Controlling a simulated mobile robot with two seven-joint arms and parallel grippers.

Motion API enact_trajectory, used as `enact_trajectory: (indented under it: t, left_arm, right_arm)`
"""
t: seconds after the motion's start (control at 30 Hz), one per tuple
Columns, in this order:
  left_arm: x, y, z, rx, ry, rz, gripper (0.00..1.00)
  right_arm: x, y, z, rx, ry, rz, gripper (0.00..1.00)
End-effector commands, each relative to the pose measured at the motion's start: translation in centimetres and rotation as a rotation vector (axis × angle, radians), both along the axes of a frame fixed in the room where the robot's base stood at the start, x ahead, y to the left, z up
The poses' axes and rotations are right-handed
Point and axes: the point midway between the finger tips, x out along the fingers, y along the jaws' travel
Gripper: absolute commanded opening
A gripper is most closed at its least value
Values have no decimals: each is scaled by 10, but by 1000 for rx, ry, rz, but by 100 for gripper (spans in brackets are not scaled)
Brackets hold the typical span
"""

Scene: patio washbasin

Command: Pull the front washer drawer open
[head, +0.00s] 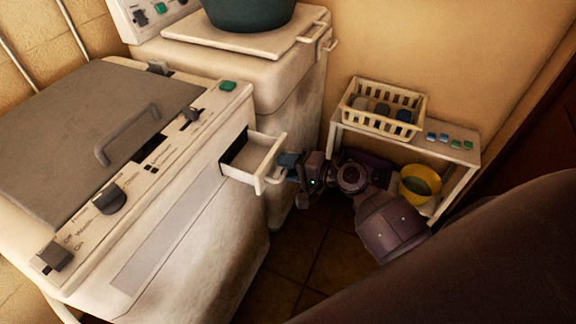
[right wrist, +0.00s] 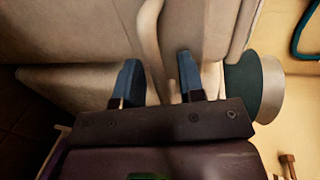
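The front washer (head: 190,220) stands at the left in the head view, with a grey lid and a panel of knobs. Its small white drawer (head: 258,152) sticks out of the upper front corner, and its dark hollow inside shows. A white bar handle (head: 264,172) is on the drawer front. My right gripper (head: 287,160) is at this handle. In the right wrist view, the blue fingertips of my right gripper (right wrist: 158,78) stand apart, one on each side of the pale handle (right wrist: 150,45), with a gap at the right finger. My left gripper is not in view.
A second washer (head: 290,95) with a dark green tub (head: 248,12) on it stands behind. A low white shelf (head: 460,158) at the right holds a basket (head: 385,105) and a yellow bowl (head: 420,182). Tiled floor (head: 310,262) is bare between.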

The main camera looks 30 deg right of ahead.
Motion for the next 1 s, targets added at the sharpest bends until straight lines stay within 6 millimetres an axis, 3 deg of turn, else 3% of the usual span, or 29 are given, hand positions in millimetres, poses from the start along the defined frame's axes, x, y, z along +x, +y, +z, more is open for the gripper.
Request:
enact_trajectory:
  t: [0.27, 0.7, 1.0]
  left_arm:
    - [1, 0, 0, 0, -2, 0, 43]
    - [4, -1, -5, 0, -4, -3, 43]
    - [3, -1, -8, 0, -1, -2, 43]
  right_arm:
    - [-10, -8, 2, -1, 1, 0, 36]
    - [-68, -52, 17, -2, 2, 0, 36]
    - [-83, -65, 22, -1, 0, 0, 36]
